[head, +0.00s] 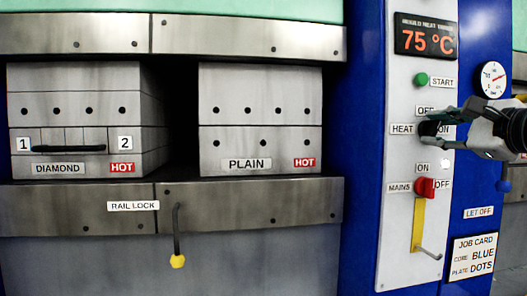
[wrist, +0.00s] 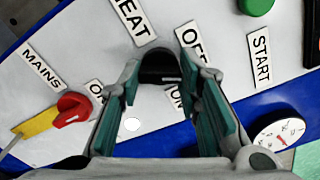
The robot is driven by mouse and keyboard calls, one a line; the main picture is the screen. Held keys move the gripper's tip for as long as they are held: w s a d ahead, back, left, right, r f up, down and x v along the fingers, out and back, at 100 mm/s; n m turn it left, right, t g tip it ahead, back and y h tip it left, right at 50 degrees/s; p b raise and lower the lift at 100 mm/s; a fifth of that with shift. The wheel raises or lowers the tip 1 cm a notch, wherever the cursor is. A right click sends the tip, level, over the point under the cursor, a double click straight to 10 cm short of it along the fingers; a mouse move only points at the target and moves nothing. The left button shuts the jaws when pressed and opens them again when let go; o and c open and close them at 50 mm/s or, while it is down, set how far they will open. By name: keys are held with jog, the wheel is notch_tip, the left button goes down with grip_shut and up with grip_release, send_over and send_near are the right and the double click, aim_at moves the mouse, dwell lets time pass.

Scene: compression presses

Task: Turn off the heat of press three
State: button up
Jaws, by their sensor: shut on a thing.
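The black HEAT knob (head: 428,128) is on the white control panel, beside the HEAT label (head: 402,129). My gripper (head: 437,124) reaches in from the right and is shut on this knob. The wrist view shows the knob (wrist: 160,66) between my two fingertips (wrist: 161,78). The heat switch's OFF label (head: 425,110) is above the knob, and its ON label (head: 446,129) is to the right, partly covered by my fingers. The knob's pointer is hidden, so I cannot tell its setting. The display (head: 426,38) reads 75 °C. No press number is legible.
The red MAINS knob (head: 425,188) and yellow lever (head: 418,225) are below. The green START button (head: 421,79) is above. A gauge (head: 493,79) is at right. Blocks labelled DIAMOND (head: 75,105) and PLAIN (head: 260,100), both marked HOT, are left, above the RAIL LOCK handle (head: 177,235).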

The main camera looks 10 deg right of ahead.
jog(key=n+b, duration=0.1)
jog(key=b, duration=0.1)
jog(key=n+b, duration=0.3)
jog(key=shift+f+b, duration=0.25)
jog(key=shift+b, duration=0.05)
jog(key=shift+r+n+b, duration=0.15)
jog(key=shift+n+b, duration=0.65)
jog(key=shift+b, duration=0.15)
jog(key=o, duration=1.1)
jog(key=shift+o, duration=0.2)
jog(key=s, duration=1.2)
jog(key=shift+d, duration=0.15)
